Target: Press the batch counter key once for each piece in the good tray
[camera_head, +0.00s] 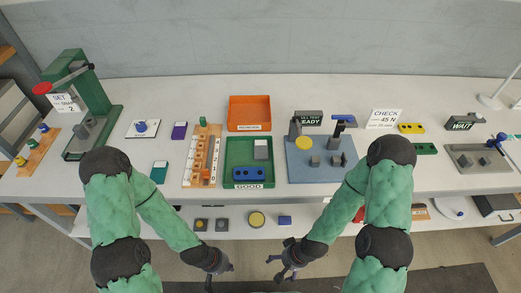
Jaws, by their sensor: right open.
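The green good tray (230,163) stands at the middle of the table, with a "GOOD" label on its front. In it lie a blue block with dark round spots (248,174) and a grey block (261,149). A white plate with a blue knob (142,128) stands left of the trays; its lettering is too small to read surely. I cannot tell which thing is the batch counter key. My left gripper (221,275) and my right gripper (275,269) are low in front of the table, apart from everything. Both look open and empty.
An orange tray (249,113) stands behind the good tray. A rack of small parts (202,155) is left of it, a blue test station (320,163) right of it. A green press (90,100) stands far left, a grey "WAIT" station (478,157) far right. A lower shelf (300,208) holds several items.

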